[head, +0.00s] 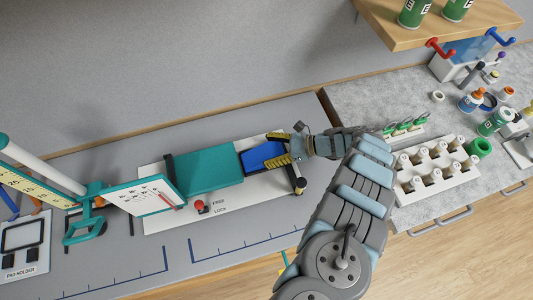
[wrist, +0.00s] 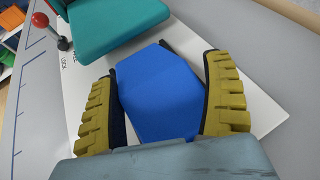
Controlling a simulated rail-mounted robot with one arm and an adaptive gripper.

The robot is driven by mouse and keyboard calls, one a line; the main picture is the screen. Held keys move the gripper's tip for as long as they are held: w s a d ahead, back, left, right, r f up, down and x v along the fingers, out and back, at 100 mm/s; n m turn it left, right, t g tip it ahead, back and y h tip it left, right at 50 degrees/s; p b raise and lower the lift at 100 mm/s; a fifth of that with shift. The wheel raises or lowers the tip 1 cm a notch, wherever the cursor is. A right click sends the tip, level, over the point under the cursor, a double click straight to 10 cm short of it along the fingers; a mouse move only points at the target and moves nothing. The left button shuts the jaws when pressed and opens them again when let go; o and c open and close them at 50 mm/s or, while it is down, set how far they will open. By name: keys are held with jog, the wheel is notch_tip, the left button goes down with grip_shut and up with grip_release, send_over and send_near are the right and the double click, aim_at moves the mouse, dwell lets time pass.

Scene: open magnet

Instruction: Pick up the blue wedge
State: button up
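The blue wedge (head: 263,156) lies on the white board (head: 229,206), at the right end of a teal block (head: 205,169). In the wrist view the blue wedge (wrist: 160,92) fills most of the space between my yellow-padded fingers. My gripper (head: 281,148) is low over the wedge, and it also shows in the wrist view (wrist: 160,85). The fingers are spread wide, one on each side of the wedge. Firm contact on both sides cannot be made out. The near end of the wedge is hidden by the gripper body.
A red-knobbed lever (head: 200,206) stands in front of the teal block. A tilted chart panel (head: 147,196) is at its left. On the right counter are a white rack (head: 435,170), green-handled items (head: 405,127) and bottles (head: 472,100). A wooden shelf (head: 400,38) overhangs at upper right.

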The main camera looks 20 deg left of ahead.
aim_at(270, 150)
jog(key=c, duration=0.3)
jog(key=shift+c, duration=0.2)
jog(key=shift+s+d+r, duration=0.1)
jog(key=shift+r, duration=1.7)
jog(key=shift+c, duration=0.8)
jog(key=shift+s+d+r, duration=0.35)
jog(key=shift+s+r, duration=0.35)
jog(key=shift+r, duration=0.15)
jog(key=shift+s+d+r, duration=0.3)
jog(key=shift+s+r, duration=0.35)
jog(key=shift+r, duration=0.15)
jog(key=s+d+r+p, duration=0.5)
jog(key=s+p, duration=0.4)
jog(key=p, duration=0.7)
jog(key=shift+s+r+p, duration=0.2)
jog(key=shift+r+p, duration=0.2)
jog(key=shift+r, duration=0.15)
